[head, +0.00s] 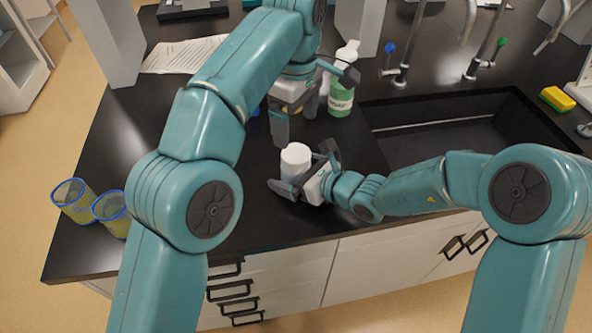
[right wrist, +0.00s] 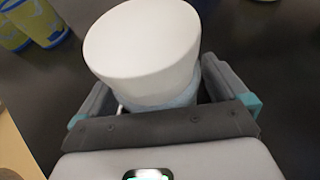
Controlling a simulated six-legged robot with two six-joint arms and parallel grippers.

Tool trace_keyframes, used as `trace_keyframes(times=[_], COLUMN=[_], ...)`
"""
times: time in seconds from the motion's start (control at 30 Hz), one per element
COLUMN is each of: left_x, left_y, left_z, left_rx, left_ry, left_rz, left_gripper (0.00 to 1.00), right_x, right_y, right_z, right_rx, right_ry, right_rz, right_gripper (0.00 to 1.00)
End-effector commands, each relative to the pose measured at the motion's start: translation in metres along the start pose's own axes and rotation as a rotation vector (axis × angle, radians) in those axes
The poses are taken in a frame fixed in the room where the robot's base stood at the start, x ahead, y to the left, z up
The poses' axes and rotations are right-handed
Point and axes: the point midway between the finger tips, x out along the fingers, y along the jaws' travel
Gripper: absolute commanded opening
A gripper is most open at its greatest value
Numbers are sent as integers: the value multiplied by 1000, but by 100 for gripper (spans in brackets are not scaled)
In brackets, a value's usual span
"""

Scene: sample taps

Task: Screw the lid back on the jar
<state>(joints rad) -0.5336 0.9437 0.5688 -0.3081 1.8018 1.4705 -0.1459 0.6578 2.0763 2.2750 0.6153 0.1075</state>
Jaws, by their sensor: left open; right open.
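The jar (head: 291,174) stands upright near the front of the black bench, with its white lid (head: 296,153) on top. In the right wrist view the lid (right wrist: 145,45) hides most of the bluish jar body (right wrist: 172,103). I cannot tell whether the lid is screwed tight. My right gripper (head: 306,171) is open, low at the bench, with one finger on each side of the jar. My left gripper (head: 312,100) is open and empty, behind and above the jar, pointing down. Its fingers are apart from the lid.
A green-labelled bottle (head: 341,97) stands just behind the left gripper. Two blue-rimmed beakers (head: 74,200) are at the front left edge. A sink (head: 440,150) with taps (head: 402,75) is at right, with a sponge (head: 557,99) beside it. Papers (head: 180,55) lie at the back left.

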Motion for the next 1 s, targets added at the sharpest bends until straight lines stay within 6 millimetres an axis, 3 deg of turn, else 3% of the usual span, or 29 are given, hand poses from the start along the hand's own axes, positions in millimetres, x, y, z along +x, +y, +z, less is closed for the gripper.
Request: trace_keyframes(times=[0.13,0.17,0.4,0.47,0.57,0.9,1.0], left_x=[0,0,0,0,0,0,0], left_y=[0,0,0,0,0,0,0], left_z=[0,0,0,0,0,0,0], left_rx=[0,0,0,10,95,675,759], left_ry=[0,0,0,0,0,0,0], left_rz=[0,0,0,0,0,0,0], left_gripper=[90,90,90,90,90,90,90], right_x=[0,0,0,0,0,-1,-1], right_y=[0,0,0,0,0,0,0], right_z=[0,0,0,0,0,0,0], right_rx=[0,0,0,0,0,0,0], right_ry=[0,0,0,0,0,0,0], right_rz=[0,0,0,0,0,0,0], right_gripper=[100,94,15,0,0,0,0])
